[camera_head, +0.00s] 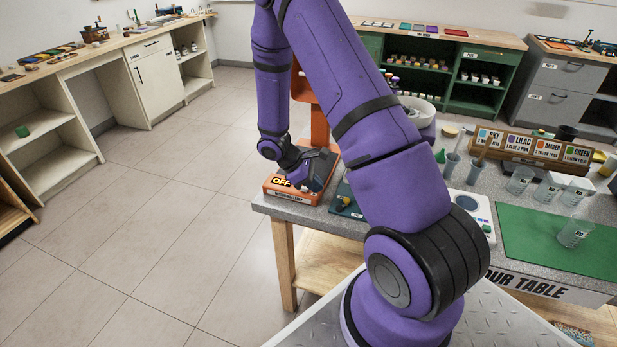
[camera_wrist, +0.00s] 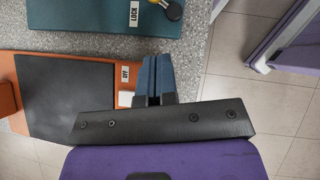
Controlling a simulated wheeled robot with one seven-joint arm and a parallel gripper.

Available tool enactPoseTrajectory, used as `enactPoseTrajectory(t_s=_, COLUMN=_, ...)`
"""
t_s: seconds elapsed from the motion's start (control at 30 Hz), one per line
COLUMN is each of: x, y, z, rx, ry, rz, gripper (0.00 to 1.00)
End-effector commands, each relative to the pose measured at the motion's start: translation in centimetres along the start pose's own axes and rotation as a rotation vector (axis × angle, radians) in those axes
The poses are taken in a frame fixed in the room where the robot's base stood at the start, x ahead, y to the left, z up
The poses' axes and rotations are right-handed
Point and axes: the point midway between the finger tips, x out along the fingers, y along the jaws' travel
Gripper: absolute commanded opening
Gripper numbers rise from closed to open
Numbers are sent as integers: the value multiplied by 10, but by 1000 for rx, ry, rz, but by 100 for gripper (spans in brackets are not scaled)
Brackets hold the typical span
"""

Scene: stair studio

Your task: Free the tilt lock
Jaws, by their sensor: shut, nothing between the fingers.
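The lock is a teal plate (camera_wrist: 95,15) with a white LOCK label (camera_wrist: 134,14) and a dark knob with yellow (camera_wrist: 174,8), cut off by the top edge of the wrist view. In the head view the teal plate (camera_head: 347,194) and its yellow part (camera_head: 345,202) lie at the table's left end, partly hidden by my arm. My gripper (camera_wrist: 158,65) is shut and empty, its blue fingers side by side, apart from the knob in the wrist view. In the head view my gripper's body (camera_head: 313,170) is over the orange device; its fingertips are not clear there.
The orange device (camera_head: 292,190) with an OFF sign stands left of the teal plate. Its white button (camera_wrist: 125,98) is close beside my fingers in the wrist view. A scale (camera_head: 470,208), green mat (camera_head: 560,244), glass beakers (camera_head: 519,180) and card rack (camera_head: 530,148) are to the right.

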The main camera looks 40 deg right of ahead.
Motion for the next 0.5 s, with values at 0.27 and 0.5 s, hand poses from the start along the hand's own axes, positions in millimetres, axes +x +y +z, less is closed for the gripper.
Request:
enactPoseTrajectory(t_s=0.27, x=48, y=0, z=8, rx=2, ry=-1, rz=-2, gripper=0)
enactPoseTrajectory(t_s=0.5, x=66, y=0, z=23, rx=1, ry=1, rz=-1, gripper=0)
